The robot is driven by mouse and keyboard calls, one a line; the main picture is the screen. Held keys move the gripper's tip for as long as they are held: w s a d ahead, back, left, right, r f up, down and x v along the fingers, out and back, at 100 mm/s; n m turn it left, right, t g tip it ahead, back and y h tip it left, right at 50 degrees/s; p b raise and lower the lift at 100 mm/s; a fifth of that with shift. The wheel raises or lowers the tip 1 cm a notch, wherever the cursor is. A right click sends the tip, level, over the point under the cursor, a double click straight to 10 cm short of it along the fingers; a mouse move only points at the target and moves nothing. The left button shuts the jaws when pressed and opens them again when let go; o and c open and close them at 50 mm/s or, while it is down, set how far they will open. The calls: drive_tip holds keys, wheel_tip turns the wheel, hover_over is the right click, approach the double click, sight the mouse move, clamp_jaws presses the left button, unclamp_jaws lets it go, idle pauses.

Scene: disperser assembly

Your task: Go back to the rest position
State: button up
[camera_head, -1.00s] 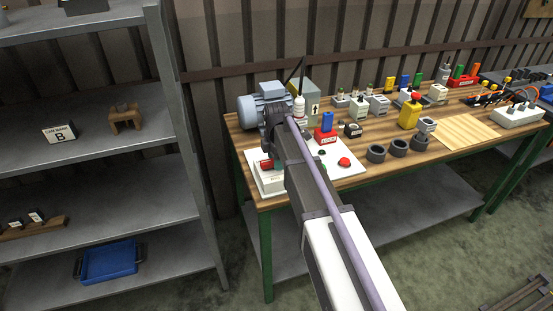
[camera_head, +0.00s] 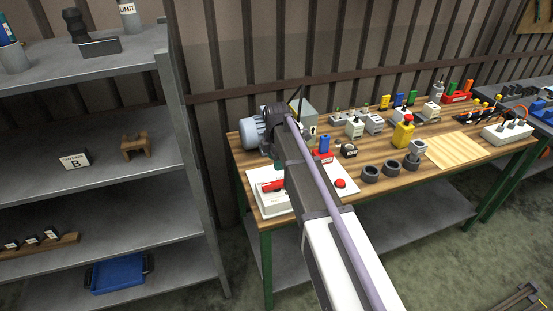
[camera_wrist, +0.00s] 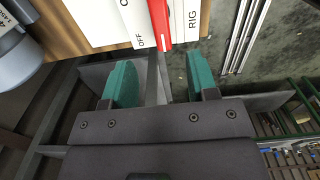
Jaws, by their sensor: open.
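My gripper (camera_wrist: 160,84) is open, with teal fingers apart and nothing held between them. In the head view, a bit of its teal finger (camera_head: 279,163) shows beside my arm, above the white switch box. The red switch handle (camera_wrist: 160,22) lies beyond the fingertips in the wrist view, on a white face marked OFF. The handle (camera_head: 270,185) also shows in the head view, on the white box (camera_head: 272,203) at the bench's near left corner. Part of the box is hidden behind my arm.
The wooden bench (camera_head: 400,180) carries a grey-blue motor (camera_head: 254,133), a red button (camera_head: 340,183), dark rings (camera_head: 370,173) and a yellow bottle (camera_head: 403,132). A grey shelf unit (camera_head: 120,68) stands at the left. Open floor lies in front of the bench.

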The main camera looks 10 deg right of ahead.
drive_tip(key=s+f+m+b, duration=0.2)
drive_tip(key=s+m, duration=1.7)
drive_tip(key=s, duration=0.5)
drive_tip(key=shift+s, duration=0.3)
drive_tip(key=shift+d, duration=0.1)
